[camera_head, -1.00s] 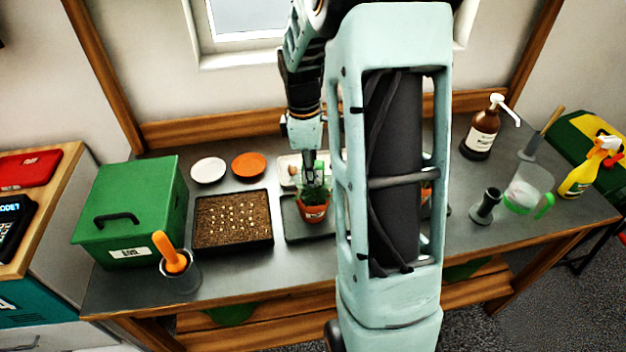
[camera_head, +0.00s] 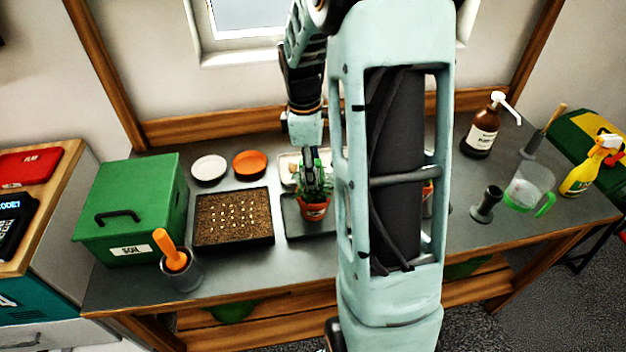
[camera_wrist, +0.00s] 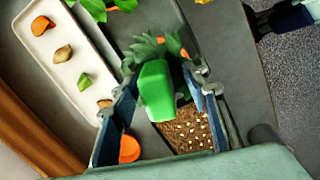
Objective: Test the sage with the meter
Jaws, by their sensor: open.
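The sage is a leafy green plant in a terracotta pot (camera_head: 314,212) on a dark mat, below my gripper (camera_head: 314,180) in the head view. In the wrist view its leaves (camera_wrist: 150,50) show just beyond a green block (camera_wrist: 156,92), which looks like the meter's head. My gripper (camera_wrist: 160,86) is open, with one finger on each side of this block. I cannot tell whether either finger touches it. The meter's lower end is hidden, so whether it is in the pot's soil cannot be seen.
A seed tray (camera_head: 234,246) stands left of the pot, with a white saucer (camera_head: 209,168) and an orange saucer (camera_head: 250,164) behind. A long pale tray (camera_wrist: 85,60) holds small pieces. A green soil box (camera_head: 130,210) is at left; bottles and a jug (camera_head: 530,185) at right.

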